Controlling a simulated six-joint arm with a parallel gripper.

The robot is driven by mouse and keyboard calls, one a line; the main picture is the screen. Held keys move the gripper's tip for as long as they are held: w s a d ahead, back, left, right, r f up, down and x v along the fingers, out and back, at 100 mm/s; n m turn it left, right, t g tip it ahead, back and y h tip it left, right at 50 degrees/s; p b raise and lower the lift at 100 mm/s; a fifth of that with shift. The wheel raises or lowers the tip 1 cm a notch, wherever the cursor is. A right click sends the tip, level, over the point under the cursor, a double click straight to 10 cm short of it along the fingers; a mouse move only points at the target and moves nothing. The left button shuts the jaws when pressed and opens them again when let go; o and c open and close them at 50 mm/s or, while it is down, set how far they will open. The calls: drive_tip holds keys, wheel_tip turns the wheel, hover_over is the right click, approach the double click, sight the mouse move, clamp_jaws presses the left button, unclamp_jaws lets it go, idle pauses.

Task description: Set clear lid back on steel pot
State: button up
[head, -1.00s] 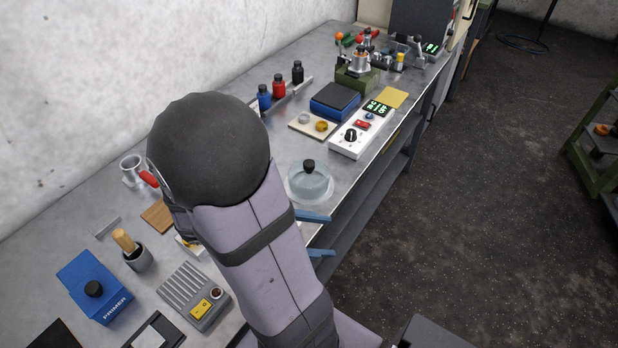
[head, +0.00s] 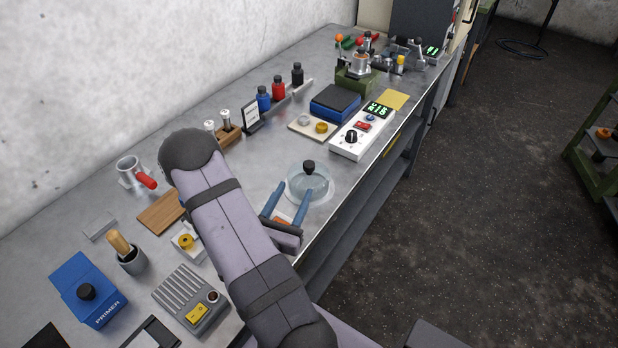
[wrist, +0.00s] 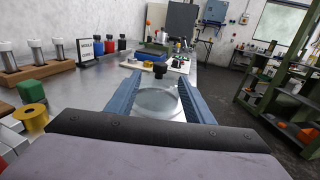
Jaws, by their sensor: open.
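The clear lid (head: 318,186) is a round, see-through piece with a black knob (head: 308,167). It is near the front edge of the bench. My gripper (head: 293,187) is open and empty, its two blue fingers pointing at the lid. In the wrist view the lid (wrist: 157,101) appears between the fingers, its knob (wrist: 160,70) near the tips. I cannot tell whether the fingers touch it. A grey steel vessel with a red handle (head: 128,170), which may be the steel pot, stands near the wall, left of my arm.
A wooden board (head: 160,213) lies left of my arm. A white control box (head: 361,136) and a pale tray (head: 314,126) are beyond the lid. Bottles (head: 278,88) stand in a rack by the wall. Bare bench lies left of the lid.

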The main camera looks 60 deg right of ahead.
sight(308, 166)
drive_tip(key=shift+w+d+f+b, duration=0.1)
drive_tip(key=shift+d+b, duration=0.3)
drive_tip(key=shift+d, duration=0.3)
drive_tip(key=x, duration=0.1)
drive_tip(key=p+x, duration=0.1)
drive_tip(key=x, duration=0.2)
drive_tip(key=shift+w+d+r, duration=0.1)
drive_tip(key=shift+d+r, duration=0.05)
drive_tip(key=shift+r, duration=0.1)
drive_tip(key=shift+w+d+f+p, duration=0.15)
drive_tip(key=shift+d+p, duration=0.15)
drive_tip(key=shift+d, duration=0.2)
drive_tip(key=shift+p+x, duration=1.3)
drive_tip(key=shift+x, duration=0.8)
drive_tip(key=shift+d, duration=0.5)
drive_tip(key=shift+c, duration=0.5)
drive_tip(key=shift+w, duration=0.1)
clamp_jaws()
